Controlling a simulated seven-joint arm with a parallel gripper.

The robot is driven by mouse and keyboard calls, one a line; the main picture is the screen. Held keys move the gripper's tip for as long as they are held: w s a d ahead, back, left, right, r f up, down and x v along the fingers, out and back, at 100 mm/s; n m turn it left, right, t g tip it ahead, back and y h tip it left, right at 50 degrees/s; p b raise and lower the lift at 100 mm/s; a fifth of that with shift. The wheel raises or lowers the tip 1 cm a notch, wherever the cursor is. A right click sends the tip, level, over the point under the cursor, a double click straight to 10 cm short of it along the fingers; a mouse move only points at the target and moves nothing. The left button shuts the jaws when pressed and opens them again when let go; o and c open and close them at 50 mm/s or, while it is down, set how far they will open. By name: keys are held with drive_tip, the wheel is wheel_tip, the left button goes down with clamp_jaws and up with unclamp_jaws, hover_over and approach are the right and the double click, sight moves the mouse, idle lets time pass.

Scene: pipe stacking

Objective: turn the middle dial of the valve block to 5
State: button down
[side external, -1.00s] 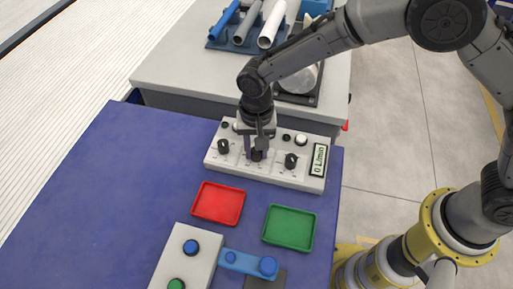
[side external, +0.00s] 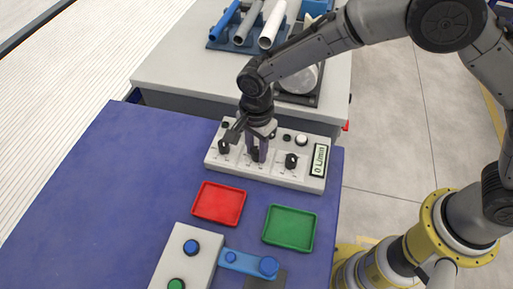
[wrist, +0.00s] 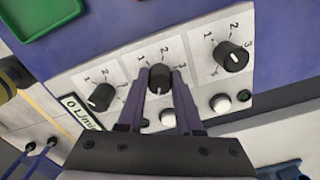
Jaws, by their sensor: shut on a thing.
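The white valve block (side external: 290,178) lies along the far edge of the blue table. It has three black dials in a row. My gripper (side external: 256,152) points down over the middle dial (side external: 255,156). In the wrist view, its purple fingers (wrist: 159,82) stand on both sides of the middle dial (wrist: 160,77) and are shut on it. Printed numbers 1, 2 and 3 show around this dial; any others are hidden, and its setting is unclear. The block's display (side external: 319,160) appears to read 0 L/min.
The neighbouring dials (side external: 224,147) and (side external: 291,161) stand close on both sides. Round buttons (side external: 302,139) sit behind. A red tray (side external: 218,203) and a green tray (side external: 289,228) lie in front of the block. The table's left part is clear.

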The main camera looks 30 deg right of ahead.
sight(256, 150)
drive_tip(key=shift+r, duration=0.15)
idle(0.3)
drive_tip(key=c, duration=0.6)
unclamp_jaws()
wheel_tip(256, 150, up, 14)
drive_tip(key=shift+f, duration=0.15)
